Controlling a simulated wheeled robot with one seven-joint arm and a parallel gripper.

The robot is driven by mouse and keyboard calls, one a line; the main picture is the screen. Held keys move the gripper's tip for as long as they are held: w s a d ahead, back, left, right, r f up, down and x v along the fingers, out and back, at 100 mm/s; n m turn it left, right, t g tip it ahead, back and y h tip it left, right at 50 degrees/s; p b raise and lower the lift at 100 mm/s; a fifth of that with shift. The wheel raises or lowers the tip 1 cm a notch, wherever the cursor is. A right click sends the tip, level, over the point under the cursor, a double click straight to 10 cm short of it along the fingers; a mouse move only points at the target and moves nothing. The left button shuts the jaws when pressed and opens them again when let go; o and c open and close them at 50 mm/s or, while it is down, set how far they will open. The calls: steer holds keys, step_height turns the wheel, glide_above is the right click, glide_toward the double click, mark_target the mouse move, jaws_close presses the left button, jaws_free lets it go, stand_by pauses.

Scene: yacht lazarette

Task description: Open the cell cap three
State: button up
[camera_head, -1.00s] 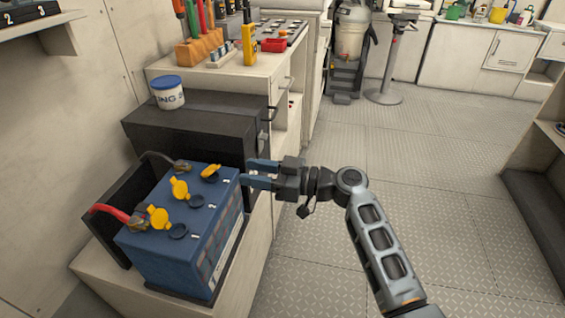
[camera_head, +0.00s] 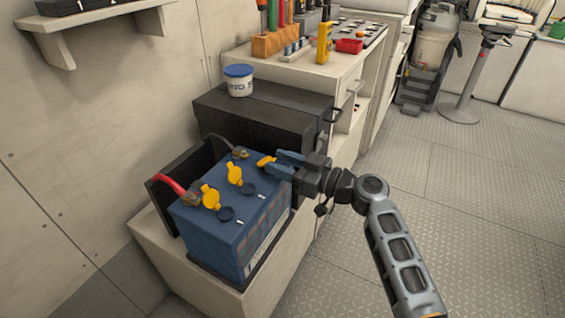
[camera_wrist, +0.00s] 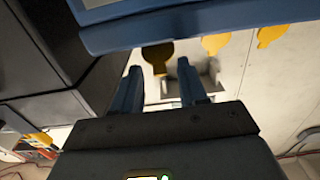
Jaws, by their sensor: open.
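A blue battery (camera_head: 225,245) stands on a low pale ledge, with yellow flip caps along its top. Two caps, the near one (camera_head: 210,197) and the middle one (camera_head: 234,175), stand raised beside dark round openings. The far yellow cap (camera_head: 265,161) is at my fingertips and looks raised; its opening is hidden by my fingers. My gripper (camera_head: 274,164) is open at the battery's far right top edge; contact cannot be told. In the wrist view my open gripper (camera_wrist: 159,68) points toward a shaded yellow cap (camera_wrist: 158,56), with the blue battery edge (camera_wrist: 200,30) above.
A red cable (camera_head: 172,184) and terminals lie along the battery's left side. A dark box (camera_head: 255,120) with a white, blue-lidded tub (camera_head: 239,80) on it stands behind. A tool-topped counter (camera_head: 300,70) is beyond.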

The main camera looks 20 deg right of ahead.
steer(key=shift+c, duration=0.3)
jaws_close()
steer(key=shift+r, duration=0.15)
